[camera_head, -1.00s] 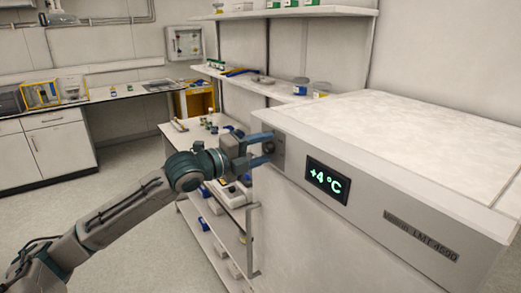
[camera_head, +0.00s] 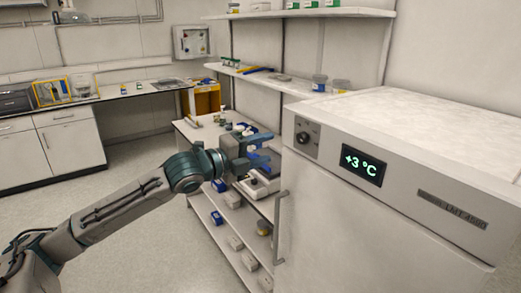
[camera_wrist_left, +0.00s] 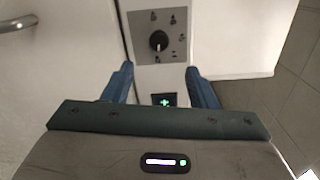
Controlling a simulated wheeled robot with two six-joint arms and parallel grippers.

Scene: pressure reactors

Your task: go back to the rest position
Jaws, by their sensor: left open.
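My left gripper (camera_head: 266,150) is open and empty, with blue fingers. In the head view it is left of the black knob (camera_head: 304,138) on the front panel of the white fridge-like unit (camera_head: 400,187), apart from it. The green display (camera_head: 361,164) beside the knob reads +3 °C. In the left wrist view the knob (camera_wrist_left: 158,41) is ahead of and between the spread fingers (camera_wrist_left: 160,84), and part of the green display (camera_wrist_left: 164,99) shows below it. My right gripper is in neither view.
A vertical handle (camera_head: 279,228) sticks out from the unit's front. A shelf rack (camera_head: 225,198) with bottles and boxes stands behind my gripper. Wall shelves (camera_head: 275,80) hang above. A bench with cabinets (camera_head: 70,143) is at the far left. The floor (camera_head: 145,245) at left is clear.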

